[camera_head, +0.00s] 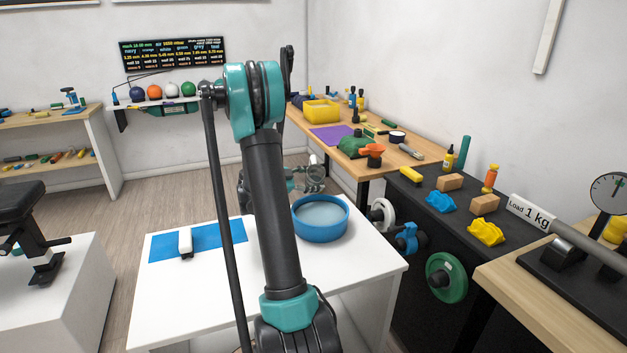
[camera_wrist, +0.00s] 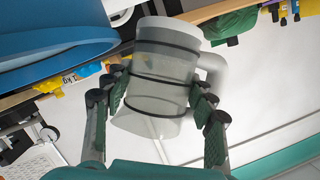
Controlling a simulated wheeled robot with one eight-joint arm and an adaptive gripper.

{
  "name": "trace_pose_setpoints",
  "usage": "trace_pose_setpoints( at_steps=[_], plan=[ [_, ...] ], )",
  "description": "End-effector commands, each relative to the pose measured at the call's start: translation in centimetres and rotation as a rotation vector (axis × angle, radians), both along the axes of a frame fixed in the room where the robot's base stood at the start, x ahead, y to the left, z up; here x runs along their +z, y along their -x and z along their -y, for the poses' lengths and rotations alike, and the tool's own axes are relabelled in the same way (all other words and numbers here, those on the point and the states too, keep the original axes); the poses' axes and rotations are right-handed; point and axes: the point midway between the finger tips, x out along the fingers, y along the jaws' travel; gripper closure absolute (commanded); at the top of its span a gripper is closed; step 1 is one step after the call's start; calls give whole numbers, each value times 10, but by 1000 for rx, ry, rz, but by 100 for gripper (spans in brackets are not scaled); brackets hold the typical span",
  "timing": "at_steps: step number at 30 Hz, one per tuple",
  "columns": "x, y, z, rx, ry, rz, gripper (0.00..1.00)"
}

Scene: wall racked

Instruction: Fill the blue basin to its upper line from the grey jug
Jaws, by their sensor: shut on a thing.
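The blue basin (camera_head: 320,233) stands on the white table, right of the blue mat, with a pale liquid surface inside below its rim. I cannot make out its lines. Its blue wall also fills the upper left of the wrist view (camera_wrist: 45,42). In the head view the jug (camera_head: 314,178) is above the far side of the basin, partly hidden by my arm.
The white table (camera_head: 365,268) carries a blue mat (camera_head: 215,238) with a small white object (camera_head: 185,242). A cluttered wooden bench (camera_head: 345,132) stands behind at the right, and a black bench (camera_head: 415,190) with blocks is at the right. The table's front right is clear.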

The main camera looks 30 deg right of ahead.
Motion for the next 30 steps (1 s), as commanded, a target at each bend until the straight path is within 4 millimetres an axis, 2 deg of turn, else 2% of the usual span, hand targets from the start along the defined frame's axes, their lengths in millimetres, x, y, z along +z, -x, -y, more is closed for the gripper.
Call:
trace_pose_setpoints(
  at_steps=[5, 30],
  plan=[
    [3, 0, 0, 0, 1, 0, 79],
    [63, 0, 0, 0, 1, 1, 79]
  ],
)
